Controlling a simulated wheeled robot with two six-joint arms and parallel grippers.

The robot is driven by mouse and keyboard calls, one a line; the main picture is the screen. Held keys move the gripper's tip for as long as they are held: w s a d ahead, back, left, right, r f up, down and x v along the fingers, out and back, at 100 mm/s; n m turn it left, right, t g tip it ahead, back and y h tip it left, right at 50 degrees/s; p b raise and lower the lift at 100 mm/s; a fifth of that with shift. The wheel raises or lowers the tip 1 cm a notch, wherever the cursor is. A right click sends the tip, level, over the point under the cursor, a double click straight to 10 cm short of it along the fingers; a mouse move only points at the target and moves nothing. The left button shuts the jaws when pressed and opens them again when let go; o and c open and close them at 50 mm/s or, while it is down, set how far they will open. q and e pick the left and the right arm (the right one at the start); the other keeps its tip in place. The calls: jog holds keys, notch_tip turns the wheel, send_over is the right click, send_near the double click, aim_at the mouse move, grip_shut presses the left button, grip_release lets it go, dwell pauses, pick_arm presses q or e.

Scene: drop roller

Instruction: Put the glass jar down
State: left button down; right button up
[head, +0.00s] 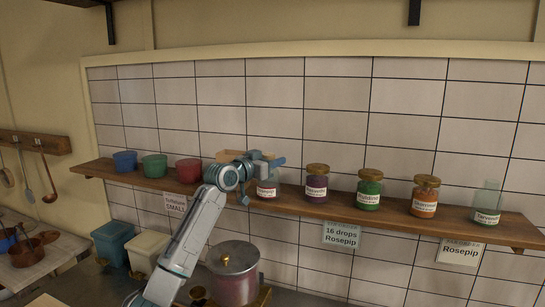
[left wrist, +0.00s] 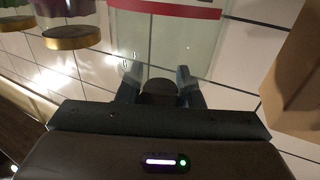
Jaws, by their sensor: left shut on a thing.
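The glass jar (head: 267,190) is at the shelf, left of the other jars, with a white label edged in red. In the left wrist view the clear jar (left wrist: 165,45) fills the top middle. My right gripper is not in view.
The wooden shelf (head: 390,216) bears blue, green and red bowls on the left. Lidded jars, including a purple one (head: 316,186), stand to the right. A tan block (head: 232,156) is close by the gripper. A lidded pot (head: 233,275) stands below.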

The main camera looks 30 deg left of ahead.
pick_arm(q)
jog(key=shift+f, duration=0.25)
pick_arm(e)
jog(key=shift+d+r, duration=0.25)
pick_arm(q)
jog(key=shift+d+f, duration=0.1)
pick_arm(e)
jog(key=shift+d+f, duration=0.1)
pick_arm(q)
jog(key=c, duration=1)
grip_release()
